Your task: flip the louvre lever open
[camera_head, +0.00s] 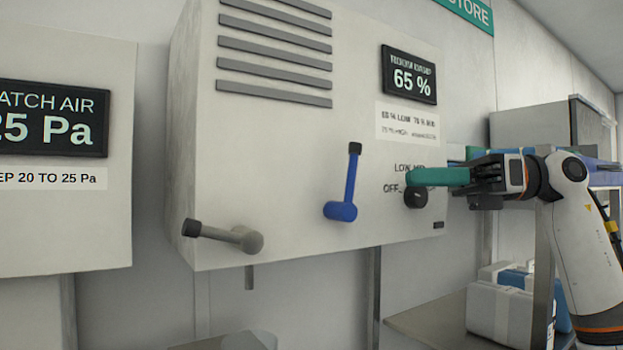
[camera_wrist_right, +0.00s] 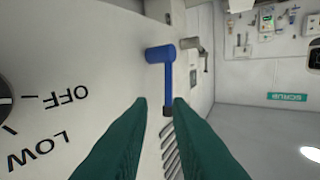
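A blue lever (camera_head: 347,187) with a black tip stands on the front of a pale wall box, its arm pointing up from a round hub. A grey lever (camera_head: 225,235) with a dark tip sits to its lower left, its arm pointing left. I see no label saying which is the louvre lever. My right gripper (camera_head: 412,177) has teal fingers and is right of the blue lever, apart from it, in front of the dial. In the right wrist view its fingers (camera_wrist_right: 160,101) are parted and empty, with the blue lever (camera_wrist_right: 167,76) beyond them. My left gripper is out of view.
The box (camera_head: 290,135) carries louvre slats (camera_head: 275,48), a 65 % display (camera_head: 408,75) and a black dial (camera_head: 417,197) close under my right fingers. White and blue cases (camera_head: 500,305) stand on a shelf below right. The space before the blue lever is clear.

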